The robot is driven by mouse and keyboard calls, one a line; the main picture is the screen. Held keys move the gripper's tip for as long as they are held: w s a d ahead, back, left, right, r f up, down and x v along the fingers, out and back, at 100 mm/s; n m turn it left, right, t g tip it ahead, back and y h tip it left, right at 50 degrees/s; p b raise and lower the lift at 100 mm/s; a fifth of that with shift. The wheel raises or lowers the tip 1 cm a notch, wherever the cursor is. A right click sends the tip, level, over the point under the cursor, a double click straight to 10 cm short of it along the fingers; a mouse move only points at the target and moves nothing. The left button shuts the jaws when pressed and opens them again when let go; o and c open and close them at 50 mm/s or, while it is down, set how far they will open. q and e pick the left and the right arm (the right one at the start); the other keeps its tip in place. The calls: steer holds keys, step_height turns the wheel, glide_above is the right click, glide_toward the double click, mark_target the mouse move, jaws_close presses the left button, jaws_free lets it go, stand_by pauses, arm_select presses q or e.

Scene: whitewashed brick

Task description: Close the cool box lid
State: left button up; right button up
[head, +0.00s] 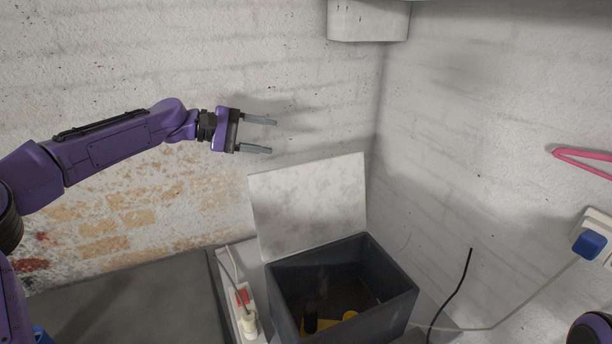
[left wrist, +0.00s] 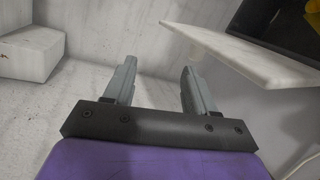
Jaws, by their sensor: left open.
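The cool box (head: 345,283) is dark grey and stands in the corner by the brick wall. Its pale, marbled lid (head: 308,206) is open, standing up at the back edge and leaning slightly back. The lid also shows at the upper right of the left wrist view (left wrist: 240,55), with part of the dark box (left wrist: 290,25) beyond it. My left gripper (head: 264,135) is open and empty, above and to the left of the lid, apart from it. Its fingers show in the left wrist view (left wrist: 158,88). My right gripper is not seen; only a bit of my right arm shows at the lower right.
Inside the box are a dark upright item (head: 311,318) and yellow items (head: 349,315). A power strip (head: 243,306) with a plug lies left of the box. A black cable (head: 459,287), a wall socket with blue plug (head: 590,244) and a pink hanger (head: 585,161) are at right.

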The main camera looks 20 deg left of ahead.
arm_select(q)
step_height(320, 180, down, 2)
steer(key=s+b, duration=0.1)
steer(key=b, duration=0.6)
glide_toward(306, 172)
steer(key=w+a+f, duration=0.1)
steer(key=w+f, duration=0.1)
steer(key=w, duration=0.1)
steer(key=p+x, duration=0.1)
steer(key=x, duration=0.3)
steer(key=p+x, duration=0.1)
steer(key=x, duration=0.3)
steer(key=shift+w+d+f, duration=0.1)
steer(key=shift+w, duration=0.4)
steer(key=shift+w+d+f, duration=0.25)
steer(key=shift+w+d, duration=0.05)
steer(key=shift+d, duration=0.2)
jaws_close()
